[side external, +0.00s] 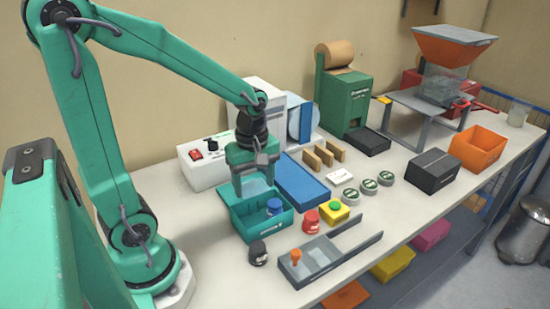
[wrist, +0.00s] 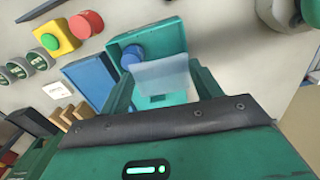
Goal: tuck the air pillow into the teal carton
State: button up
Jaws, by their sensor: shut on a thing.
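The teal carton (side external: 264,229) stands open on the bench in the side view, and its walls also show in the wrist view (wrist: 171,32). A blue-lidded jar (side external: 274,206) stands inside it, towards the right. My gripper (side external: 254,187) is above the carton's left part, pointing down. It is shut on the pale, translucent air pillow (wrist: 160,74), which spans between the fingers in the wrist view. The pillow hides part of the carton's inside. I cannot tell whether its lower edge is below the carton's rim.
A blue tray (side external: 302,180) lies right behind the carton. A black jar (side external: 258,253), a red jar (side external: 311,221) and a yellow box with a green button (side external: 335,211) stand near it. A grey fixture (side external: 318,262) lies in front. Bare bench lies left of the carton.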

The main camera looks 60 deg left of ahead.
jog(key=shift+s+f+n, duration=0.1)
jog(key=shift+s+n, duration=0.15)
jog(key=shift+n, duration=0.05)
jog(key=shift+f, duration=0.1)
jog(key=shift+f, duration=3.4)
jog(key=o, duration=1)
jog(key=shift+r, duration=0.1)
jog(key=shift+r, duration=3.85)
